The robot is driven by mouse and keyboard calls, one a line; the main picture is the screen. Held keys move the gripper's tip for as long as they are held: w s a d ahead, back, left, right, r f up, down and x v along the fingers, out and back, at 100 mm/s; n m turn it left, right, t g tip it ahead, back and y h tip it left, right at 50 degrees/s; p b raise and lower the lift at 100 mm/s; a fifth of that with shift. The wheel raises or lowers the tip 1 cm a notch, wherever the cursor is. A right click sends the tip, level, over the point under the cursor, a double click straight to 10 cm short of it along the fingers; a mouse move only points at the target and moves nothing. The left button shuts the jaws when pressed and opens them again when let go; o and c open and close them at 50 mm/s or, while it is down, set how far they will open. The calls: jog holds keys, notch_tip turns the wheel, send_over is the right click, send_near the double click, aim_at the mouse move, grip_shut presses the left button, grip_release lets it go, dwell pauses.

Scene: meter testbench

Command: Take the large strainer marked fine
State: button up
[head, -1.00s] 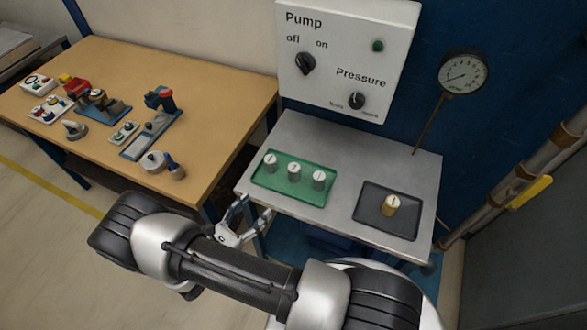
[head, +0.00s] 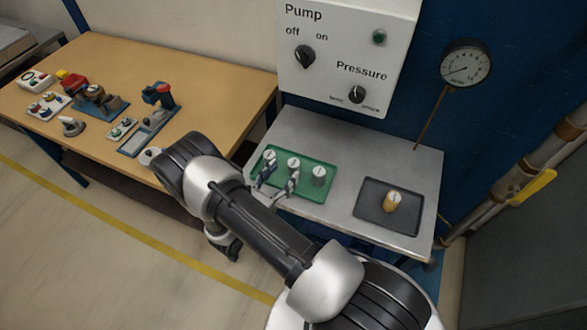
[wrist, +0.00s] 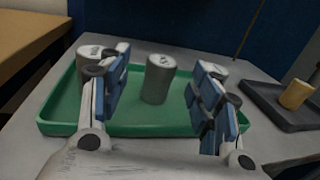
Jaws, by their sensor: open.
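Three grey cylinders with pale marked tops stand upright in the green tray (head: 309,194): left (head: 269,155), middle (head: 293,163) and right (head: 319,175). The marks are too small to read, so I cannot tell which is the large strainer marked fine. My gripper (head: 280,176) is open and empty at the tray's front left. In the wrist view the middle cylinder (wrist: 158,80) shows beyond and between the fingers, apart from them. The left cylinder (wrist: 88,55) is partly behind the left finger; the right one is mostly hidden by the right finger.
A brass-coloured cylinder (head: 392,201) stands in a dark tray (head: 372,215) at the right of the grey bench (head: 345,150). The pump panel (head: 345,60) and gauge (head: 466,64) are behind. A wooden table (head: 190,70) with several parts is at left.

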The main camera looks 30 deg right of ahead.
aim_at(290, 167)
jog(key=x, duration=0.3)
jog(key=shift+d+b, duration=0.3)
jog(key=shift+d, duration=0.15)
jog(key=shift+c, duration=0.6)
jog(key=c, duration=1.1)
